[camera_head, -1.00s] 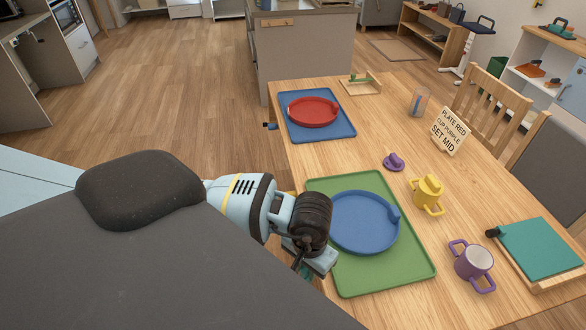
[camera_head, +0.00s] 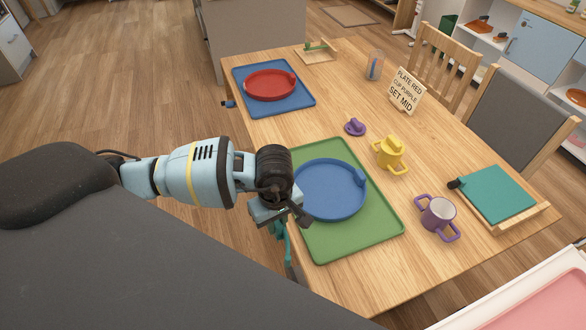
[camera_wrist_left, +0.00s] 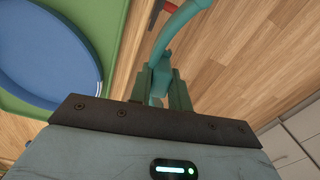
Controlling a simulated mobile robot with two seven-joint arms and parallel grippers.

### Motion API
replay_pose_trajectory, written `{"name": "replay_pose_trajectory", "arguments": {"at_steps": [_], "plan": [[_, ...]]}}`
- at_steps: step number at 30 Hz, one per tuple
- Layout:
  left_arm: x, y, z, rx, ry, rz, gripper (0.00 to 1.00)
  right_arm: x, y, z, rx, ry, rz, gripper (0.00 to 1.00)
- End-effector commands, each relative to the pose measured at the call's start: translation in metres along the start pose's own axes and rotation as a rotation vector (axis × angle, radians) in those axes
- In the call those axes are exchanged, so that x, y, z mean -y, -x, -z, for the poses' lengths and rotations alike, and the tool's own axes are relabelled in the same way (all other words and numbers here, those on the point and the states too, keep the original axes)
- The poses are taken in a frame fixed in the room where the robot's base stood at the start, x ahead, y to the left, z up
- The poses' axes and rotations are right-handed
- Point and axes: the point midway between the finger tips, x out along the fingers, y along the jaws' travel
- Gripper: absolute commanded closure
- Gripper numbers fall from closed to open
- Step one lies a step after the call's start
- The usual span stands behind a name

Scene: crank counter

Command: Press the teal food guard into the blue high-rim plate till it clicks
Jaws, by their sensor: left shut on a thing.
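The blue high-rim plate (camera_head: 330,190) lies on a green mat (camera_head: 350,243) near the table's left edge. It also shows at the left of the left wrist view (camera_wrist_left: 50,60). My left gripper (camera_head: 281,232) is beside the plate's left side, at the table's edge, pointing down. The left wrist view shows my left gripper (camera_wrist_left: 160,88) shut on the teal food guard (camera_wrist_left: 178,25), a curved strip that reaches out of that view. The guard is apart from the plate there. My right gripper is out of view.
A red plate (camera_head: 270,84) sits on a blue mat (camera_head: 304,102) at the back. A yellow cup (camera_head: 390,155), a purple cup (camera_head: 438,214), a purple lid (camera_head: 355,127) and a teal board (camera_head: 497,193) stand right of the green mat. A sign (camera_head: 407,90) stands behind.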

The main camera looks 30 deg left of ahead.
Motion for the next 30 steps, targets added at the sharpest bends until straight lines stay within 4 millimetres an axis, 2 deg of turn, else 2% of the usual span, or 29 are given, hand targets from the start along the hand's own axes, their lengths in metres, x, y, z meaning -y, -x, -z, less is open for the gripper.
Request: {"name": "replay_pose_trajectory", "arguments": {"at_steps": [30], "plan": [[-0.068,0.019,0.064,-0.003,1.931,0.002,1.00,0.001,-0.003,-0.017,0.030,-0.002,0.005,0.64]]}}
